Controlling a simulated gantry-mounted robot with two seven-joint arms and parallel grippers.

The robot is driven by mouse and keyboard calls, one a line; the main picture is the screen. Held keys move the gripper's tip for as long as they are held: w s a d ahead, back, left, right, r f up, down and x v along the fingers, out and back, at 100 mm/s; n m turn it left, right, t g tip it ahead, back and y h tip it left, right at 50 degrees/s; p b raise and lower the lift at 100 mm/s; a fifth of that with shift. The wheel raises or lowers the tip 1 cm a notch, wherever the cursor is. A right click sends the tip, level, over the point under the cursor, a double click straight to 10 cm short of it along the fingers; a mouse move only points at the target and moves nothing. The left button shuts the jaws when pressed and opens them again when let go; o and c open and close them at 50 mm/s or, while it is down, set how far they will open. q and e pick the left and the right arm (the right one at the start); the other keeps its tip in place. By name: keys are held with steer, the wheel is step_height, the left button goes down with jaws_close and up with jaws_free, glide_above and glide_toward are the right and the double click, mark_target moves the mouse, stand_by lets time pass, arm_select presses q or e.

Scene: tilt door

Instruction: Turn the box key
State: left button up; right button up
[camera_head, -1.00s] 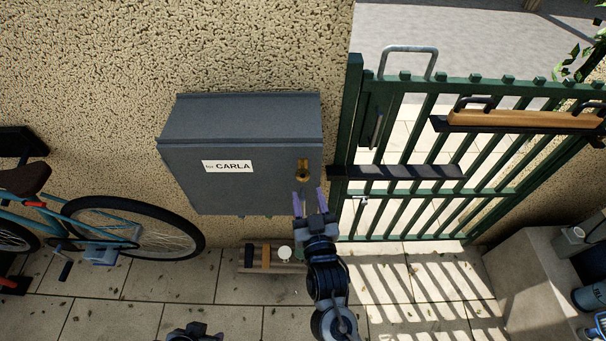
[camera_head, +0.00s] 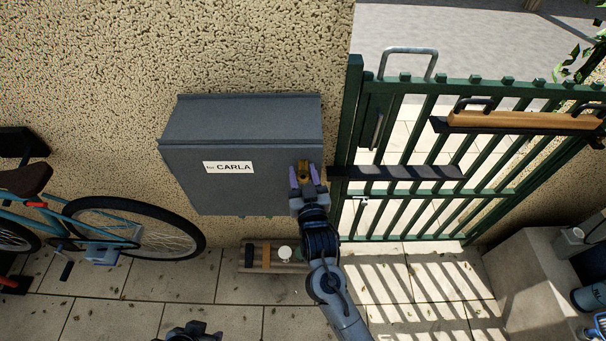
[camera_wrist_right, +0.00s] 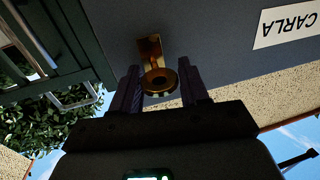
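The grey box (camera_head: 240,135) with the "CARLA" label hangs on the wall. Its brass key (camera_head: 303,170) sits at the right of the front face; in the right wrist view the round key bow (camera_wrist_right: 160,82) stands out from a brass plate (camera_wrist_right: 150,48). My right gripper (camera_head: 304,178) is at the key, its two purple fingers on either side of it. In the right wrist view the fingers (camera_wrist_right: 160,90) are apart, with visible gaps to the bow. My left gripper (camera_head: 194,332) shows only in part at the bottom edge; its fingers cannot be made out.
A green gate (camera_head: 410,190) with a dark ledge (camera_head: 400,172) stands close to the right of the box. A bicycle (camera_head: 120,228) is at the left. A wooden tray (camera_head: 245,258) with small items lies on the paving below the box.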

steer(key=c, duration=0.6)
steer(key=shift+r+n+p, duration=0.25)
steer(key=shift+n+p, duration=0.35)
steer(key=shift+p, duration=0.45)
steer(key=n+g+p, duration=0.1)
steer(key=n+p, duration=0.5)
steer(key=p, duration=0.2)
steer(key=shift+a+h, duration=0.1)
steer(key=shift+h, duration=0.3)
steer(key=n+h+p, duration=0.1)
steer(key=n+p, duration=0.2)
steer(key=n, duration=0.1)
steer(key=shift+f+g+p, duration=0.15)
steer(key=shift+g+p, duration=0.15)
steer(key=n+p, duration=0.1)
steer(key=n, duration=0.1)
steer(key=n+h+p, duration=0.1)
steer(key=n, duration=0.1)
steer(key=shift+a+f, duration=0.1)
steer(key=shift+f, duration=0.1)
steer(key=shift+p, duration=0.3)
steer(key=shift+n, duration=0.4)
steer(key=shift+f, duration=0.1)
steer(key=o, duration=0.8)
